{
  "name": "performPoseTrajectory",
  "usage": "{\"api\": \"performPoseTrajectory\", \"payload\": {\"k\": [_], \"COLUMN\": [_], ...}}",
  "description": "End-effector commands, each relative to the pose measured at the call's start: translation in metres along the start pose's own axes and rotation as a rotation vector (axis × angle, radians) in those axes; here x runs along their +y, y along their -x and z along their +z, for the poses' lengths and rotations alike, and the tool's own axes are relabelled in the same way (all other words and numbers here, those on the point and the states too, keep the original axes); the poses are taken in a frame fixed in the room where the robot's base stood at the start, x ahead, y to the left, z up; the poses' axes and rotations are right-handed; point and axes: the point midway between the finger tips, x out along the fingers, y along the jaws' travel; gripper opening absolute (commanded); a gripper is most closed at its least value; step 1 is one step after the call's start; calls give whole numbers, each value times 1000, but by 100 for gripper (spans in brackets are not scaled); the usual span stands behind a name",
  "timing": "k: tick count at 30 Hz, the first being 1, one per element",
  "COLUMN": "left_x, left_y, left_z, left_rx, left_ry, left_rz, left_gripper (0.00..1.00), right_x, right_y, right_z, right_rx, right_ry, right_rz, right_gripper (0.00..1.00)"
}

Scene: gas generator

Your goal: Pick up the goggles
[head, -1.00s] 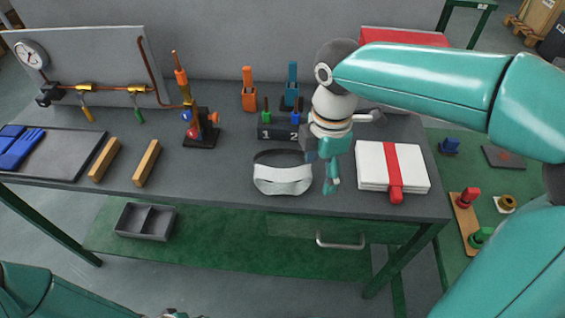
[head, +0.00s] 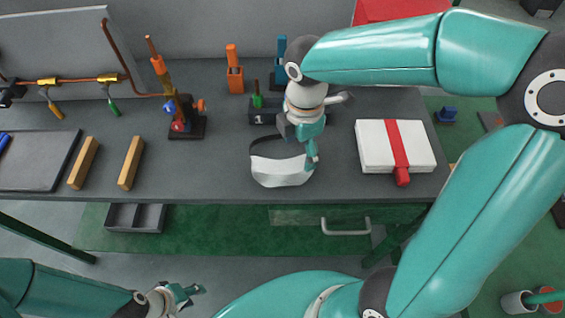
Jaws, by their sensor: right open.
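The goggles (head: 281,171) lie on the grey workbench near its front edge, with a white front and a dark strap behind. My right gripper (head: 312,160) points down at the right end of the goggles, its fingers overlapping that end in the picture. It is open; I cannot tell whether a finger touches the goggles. My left gripper (head: 188,293) is low in the view, in front of the bench and well away from the goggles. It looks empty, with its fingers apart.
A white box with a red strap (head: 379,147) lies right of the goggles. A dark numbered holder (head: 262,111) stands behind them. Two wooden blocks (head: 131,163) and a grey tray (head: 38,160) lie left. The bench between blocks and goggles is clear.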

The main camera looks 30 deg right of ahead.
Motion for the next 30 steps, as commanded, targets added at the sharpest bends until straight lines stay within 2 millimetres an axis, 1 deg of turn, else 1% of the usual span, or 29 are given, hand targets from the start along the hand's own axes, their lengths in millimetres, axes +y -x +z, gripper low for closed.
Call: {"api": "performPoseTrajectory", "payload": {"k": [1, 3, 6, 11, 13, 18, 21, 24, 30], "left_x": [0, 0, 0, 0, 1, 2, 2, 2, 2], "left_y": [0, -1, -1, 0, 2, 5, 5, 5, 4], "left_z": [0, 0, 0, 0, 0, 0, 0, 0, 0], "left_rx": [0, 0, 0, 0, 0, 1, 0, 0, 0], "left_ry": [0, 0, 0, 0, 0, 0, 0, 0, 0], "left_rz": [0, 0, 0, 0, 0, 0, 0, 0, 0], "left_gripper": [40, 40, 40, 40, 40, 40, 40, 40, 40], "right_x": [-1, -1, -1, 0, 2, 6, 6, 6, 7], "right_y": [-10, -20, -29, -36, -43, -68, -79, -84, -84], "right_z": [1, 1, 1, 1, 2, 4, 4, 4, 3], "right_rx": [0, -1, 0, 0, 0, 0, 0, 0, 1], "right_ry": [-2, -1, -2, -3, -3, -2, -3, -3, -3], "right_rz": [-5, -4, -2, -2, -3, -5, -2, -1, 0], "right_gripper": [75, 75, 75, 75, 75, 75, 75, 75, 75]}}
